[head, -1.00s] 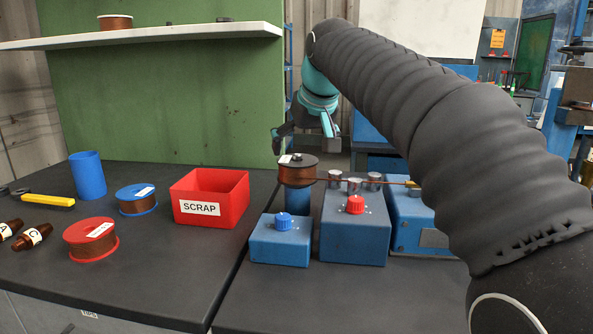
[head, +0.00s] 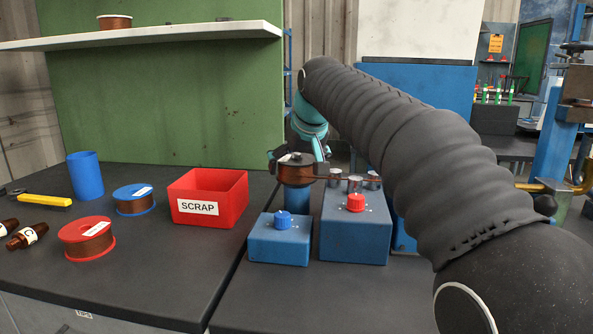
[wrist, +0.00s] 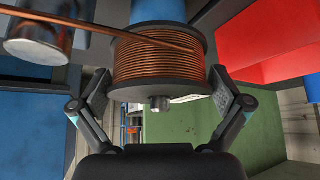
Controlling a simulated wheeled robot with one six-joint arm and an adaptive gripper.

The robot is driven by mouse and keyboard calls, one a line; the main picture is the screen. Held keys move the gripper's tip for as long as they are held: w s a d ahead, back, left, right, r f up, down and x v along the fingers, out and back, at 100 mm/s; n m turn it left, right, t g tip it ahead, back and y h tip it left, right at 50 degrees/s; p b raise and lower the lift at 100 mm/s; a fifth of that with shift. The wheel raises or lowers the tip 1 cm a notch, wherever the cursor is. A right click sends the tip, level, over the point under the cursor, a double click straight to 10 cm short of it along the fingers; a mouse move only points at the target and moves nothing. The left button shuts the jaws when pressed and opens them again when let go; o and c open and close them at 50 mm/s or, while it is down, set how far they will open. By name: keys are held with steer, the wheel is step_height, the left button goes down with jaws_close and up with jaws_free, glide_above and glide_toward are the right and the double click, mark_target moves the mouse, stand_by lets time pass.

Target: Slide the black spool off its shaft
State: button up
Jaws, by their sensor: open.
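The black spool (head: 296,173), wound with copper wire, sits upright on its shaft behind the small blue box. In the wrist view the spool (wrist: 158,60) fills the upper middle, and the metal shaft end (wrist: 160,103) pokes out past its flange. My gripper (head: 297,163) is open around the spool, with one finger on each side. In the wrist view my gripper (wrist: 160,92) has its pads beside the flange edges, very close; whether they touch I cannot tell. The copper wire (wrist: 110,32) still runs from the spool to a metal roller (wrist: 38,38).
The red SCRAP bin (head: 206,198) stands just left of the spool. A blue box with a blue knob (head: 279,240) and one with a red knob (head: 355,230) stand in front. Blue (head: 134,200) and red (head: 88,239) spools lie farther left.

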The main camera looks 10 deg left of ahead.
steer(key=shift+c, duration=0.3)
steer(key=c, duration=0.7)
steer(key=shift+r+p, duration=1.1)
steer(key=shift+r, duration=0.5)
steer(key=shift+r, duration=0.1)
steer(key=shift+r, duration=2.55)
steer(key=shift+r, duration=0.25)
